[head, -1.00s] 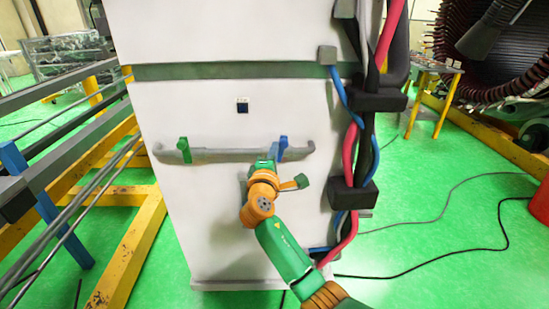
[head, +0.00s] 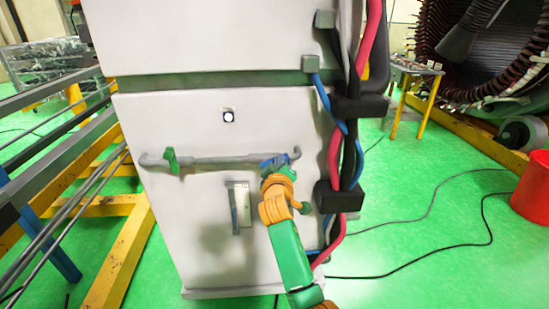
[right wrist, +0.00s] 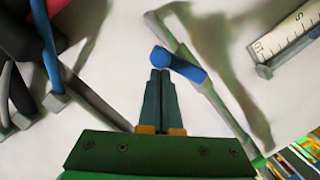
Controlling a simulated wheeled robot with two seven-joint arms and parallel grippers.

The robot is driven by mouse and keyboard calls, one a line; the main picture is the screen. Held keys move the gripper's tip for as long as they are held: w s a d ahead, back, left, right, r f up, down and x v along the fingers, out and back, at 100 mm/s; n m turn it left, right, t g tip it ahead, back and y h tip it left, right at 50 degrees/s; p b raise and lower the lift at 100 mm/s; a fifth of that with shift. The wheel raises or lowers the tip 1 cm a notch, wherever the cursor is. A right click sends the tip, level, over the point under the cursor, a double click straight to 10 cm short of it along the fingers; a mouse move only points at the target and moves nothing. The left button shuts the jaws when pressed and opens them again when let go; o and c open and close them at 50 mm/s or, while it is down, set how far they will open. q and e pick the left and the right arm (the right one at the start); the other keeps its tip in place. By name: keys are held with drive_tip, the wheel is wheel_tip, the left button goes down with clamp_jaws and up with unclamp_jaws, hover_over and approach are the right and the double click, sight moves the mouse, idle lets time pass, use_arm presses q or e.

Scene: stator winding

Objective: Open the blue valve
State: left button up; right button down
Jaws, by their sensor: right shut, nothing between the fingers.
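The blue valve (head: 267,162) sits at the right part of a grey pipe (head: 215,161) on the front of a white cabinet. Its handle is partly hidden by my right gripper in the head view. In the right wrist view the blue valve handle (right wrist: 182,65) lies at an angle to the pipe, just beyond the fingertips. My right gripper (head: 278,164) is at the blue valve; its fingers (right wrist: 160,76) are shut and empty. The tips are very close to the handle; I cannot tell if they touch. My left gripper is not in view.
A green valve (head: 171,161) is on the pipe's left part. A scale plate (head: 240,205) is below the pipe, and a small round indicator (head: 228,116) above. Red, blue and black cables (head: 350,150) run down the right side. Yellow rails (head: 120,255) stand at left.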

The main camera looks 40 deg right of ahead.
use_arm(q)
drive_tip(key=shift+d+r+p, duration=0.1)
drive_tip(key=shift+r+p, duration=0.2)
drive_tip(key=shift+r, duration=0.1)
use_arm(e)
drive_tip(key=shift+s+d+f+m+y, duration=0.15)
drive_tip(key=shift+d+f+m+y, duration=0.2)
drive_tip(key=shift+m, duration=0.45)
drive_tip(key=shift+s+d+f+m+y, duration=0.2)
drive_tip(key=shift+f+m, duration=0.2)
drive_tip(key=shift+m, duration=0.4)
